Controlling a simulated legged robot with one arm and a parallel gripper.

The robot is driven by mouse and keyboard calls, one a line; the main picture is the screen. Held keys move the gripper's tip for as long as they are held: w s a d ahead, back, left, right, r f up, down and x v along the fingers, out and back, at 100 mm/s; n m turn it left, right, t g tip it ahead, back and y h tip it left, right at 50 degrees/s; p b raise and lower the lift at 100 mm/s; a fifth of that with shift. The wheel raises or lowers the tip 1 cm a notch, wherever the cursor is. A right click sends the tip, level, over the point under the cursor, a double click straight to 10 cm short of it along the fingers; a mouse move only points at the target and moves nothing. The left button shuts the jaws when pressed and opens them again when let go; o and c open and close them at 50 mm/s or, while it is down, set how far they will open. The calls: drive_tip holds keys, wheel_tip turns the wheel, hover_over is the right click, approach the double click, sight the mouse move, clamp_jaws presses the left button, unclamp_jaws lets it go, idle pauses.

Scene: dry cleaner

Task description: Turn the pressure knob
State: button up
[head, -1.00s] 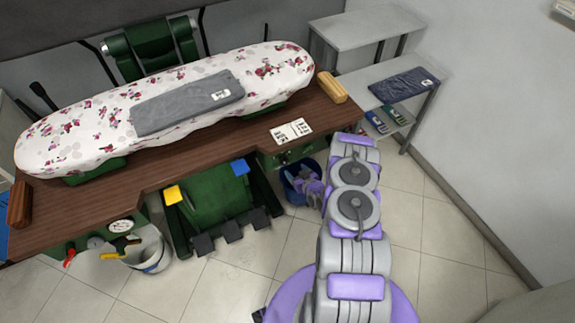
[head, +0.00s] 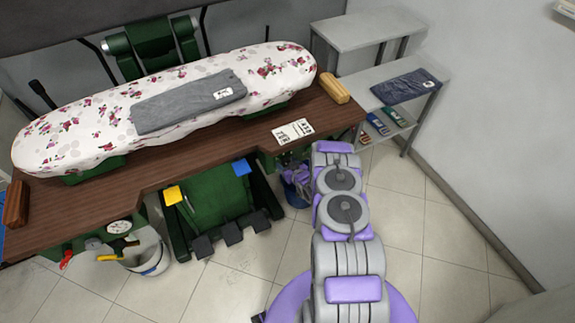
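The ironing press has a dark wooden table (head: 200,157) with a green front below it. A round white gauge (head: 119,226) sits on the left front panel, with a red handle or knob (head: 66,259) to its lower left. I cannot tell which part is the pressure knob. My gripper (head: 290,172) is small and partly hidden by my arm. It is near the green panel under the table's right end, above the blue bucket (head: 296,190). I cannot tell whether its fingers are open or shut, or whether they touch the panel.
A floral padded board (head: 70,130) with a folded grey garment (head: 188,102) lies on the table. Pedals (head: 231,233) stick out below. A white bucket (head: 148,255) stands at lower left. A grey shelf (head: 425,70) stands at right. The tiled floor in front is clear.

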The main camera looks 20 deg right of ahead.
drive_tip(key=shift+c, duration=1.4)
drive_tip(key=shift+d, duration=0.15)
drive_tip(key=c, duration=0.7)
drive_tip(key=shift+s+d+f+m+y+b, duration=0.1)
drive_tip(key=shift+m+y+b, duration=0.55)
drive_tip(key=shift+m, duration=0.35)
drive_tip(key=shift+f+m+y+b, duration=0.1)
drive_tip(key=shift+m+y+b, duration=0.4)
drive_tip(key=shift+m+y, duration=0.4)
drive_tip(key=o, duration=1.1)
drive_tip(key=shift+r, duration=0.1)
drive_tip(key=shift+c, duration=0.2)
